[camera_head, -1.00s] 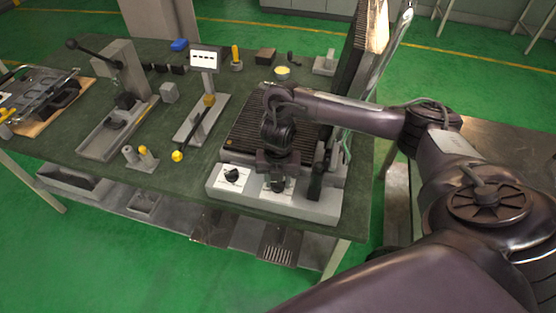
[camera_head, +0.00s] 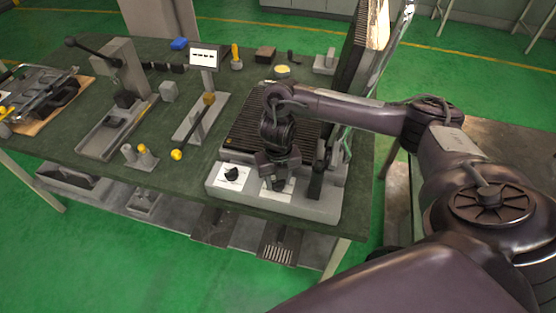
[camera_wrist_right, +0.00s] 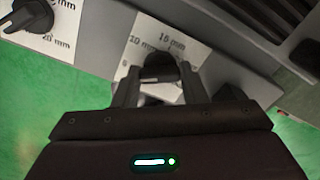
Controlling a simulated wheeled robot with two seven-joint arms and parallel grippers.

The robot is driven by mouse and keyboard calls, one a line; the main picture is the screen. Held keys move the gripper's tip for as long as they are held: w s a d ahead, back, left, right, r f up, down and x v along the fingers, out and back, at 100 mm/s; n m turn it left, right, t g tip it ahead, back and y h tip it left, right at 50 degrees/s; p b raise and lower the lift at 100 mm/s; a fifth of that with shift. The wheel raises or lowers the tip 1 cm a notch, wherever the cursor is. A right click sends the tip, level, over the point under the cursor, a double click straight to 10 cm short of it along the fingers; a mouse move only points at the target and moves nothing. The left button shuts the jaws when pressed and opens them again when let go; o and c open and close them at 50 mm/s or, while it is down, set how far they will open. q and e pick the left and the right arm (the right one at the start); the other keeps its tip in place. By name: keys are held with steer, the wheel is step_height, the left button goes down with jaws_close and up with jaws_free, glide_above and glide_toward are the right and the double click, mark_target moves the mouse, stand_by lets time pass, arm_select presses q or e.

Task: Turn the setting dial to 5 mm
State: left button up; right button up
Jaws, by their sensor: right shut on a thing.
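My right gripper (camera_head: 275,182) reaches down to the right-hand dial on the front of the grey heating unit (camera_head: 310,206). In the right wrist view its two fingers (camera_wrist_right: 158,88) are shut on the sides of this black dial (camera_wrist_right: 160,66). The dial sits on a white plate (camera_wrist_right: 145,45) printed with "10 mm" and "15 mm". The fingers and gripper body hide the plate's near part, and I cannot read where the dial points. A second black dial (camera_head: 231,174) on a white plate is left of it. It also shows in the wrist view (camera_wrist_right: 32,16) near a "20 mm" mark. My left gripper is out of view.
A dark lever-like part (camera_head: 317,180) stands close right of my right gripper. The ribbed plate (camera_head: 245,133) lies behind it, with a raised panel (camera_head: 356,60) farther back.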

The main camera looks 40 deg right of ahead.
steer(key=shift+w+r, duration=0.1)
steer(key=o, duration=1)
step_height(320, 180, up, 8)
steer(key=p, duration=0.3)
